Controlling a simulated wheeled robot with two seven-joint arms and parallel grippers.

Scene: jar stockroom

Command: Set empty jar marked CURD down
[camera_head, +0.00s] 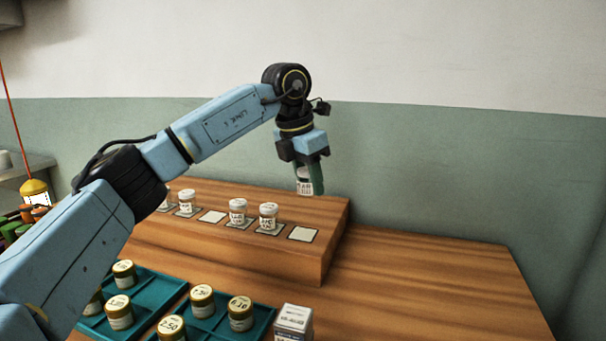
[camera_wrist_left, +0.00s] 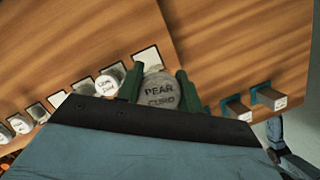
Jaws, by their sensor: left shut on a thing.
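My left gripper (camera_head: 309,178) is shut on a jar (camera_head: 304,187) and holds it in the air above the right end of a raised wooden step (camera_head: 325,235). In the left wrist view the jar (camera_wrist_left: 160,92) sits between the green fingers, and its grey lid reads PEAR and CURD. In the head view the fingers hide part of the jar. An empty white pad (camera_head: 302,234) lies at the right end of the step, below the jar. It shows beside the held jar in the left wrist view (camera_wrist_left: 149,59). My right gripper is not in view.
Several white-lidded jars (camera_head: 268,217) stand in a row on the step, with another empty pad (camera_head: 213,217) among them. Gold-lidded jars stand in teal trays (camera_head: 158,292) in front. A white box (camera_head: 293,322) stands beside the trays. The table's right side (camera_head: 440,290) is clear.

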